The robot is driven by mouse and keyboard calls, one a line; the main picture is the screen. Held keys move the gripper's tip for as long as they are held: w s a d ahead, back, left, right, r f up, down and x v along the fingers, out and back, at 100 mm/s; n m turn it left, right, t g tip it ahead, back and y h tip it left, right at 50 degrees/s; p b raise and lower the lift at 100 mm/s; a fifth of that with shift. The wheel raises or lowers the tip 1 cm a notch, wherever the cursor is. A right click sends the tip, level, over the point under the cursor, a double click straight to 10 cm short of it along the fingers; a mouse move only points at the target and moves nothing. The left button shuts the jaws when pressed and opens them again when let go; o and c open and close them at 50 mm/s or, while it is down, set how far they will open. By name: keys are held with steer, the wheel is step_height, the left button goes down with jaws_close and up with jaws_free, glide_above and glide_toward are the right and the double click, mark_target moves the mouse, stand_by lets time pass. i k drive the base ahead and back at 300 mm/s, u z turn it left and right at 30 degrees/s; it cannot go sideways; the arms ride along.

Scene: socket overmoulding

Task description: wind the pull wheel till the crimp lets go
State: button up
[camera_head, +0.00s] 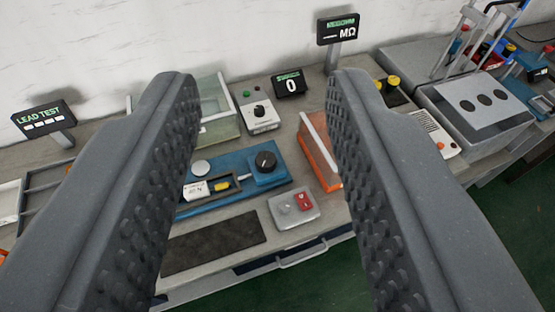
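My gripper (262,110) is open and empty, its two dark ribbed fingers wide apart above the bench. Between the fingers lies a blue fixture (235,172) with a black round knob (265,161) at its right end, which may be the pull wheel. A silver disc (201,167), a white label (196,190) and a small yellow part (221,184) are on its left half. The crimp itself is too small to make out. My gripper is apart from the fixture. The left finger hides the fixture's left end.
A grey box with red and white buttons (295,207) and a dark mat (214,242) lie in front. Small displays (291,85) stand at the back.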

mark_target(265, 161)
steer(key=z, duration=0.05)
steer(key=i, duration=0.9)
steer(key=u, duration=0.1)
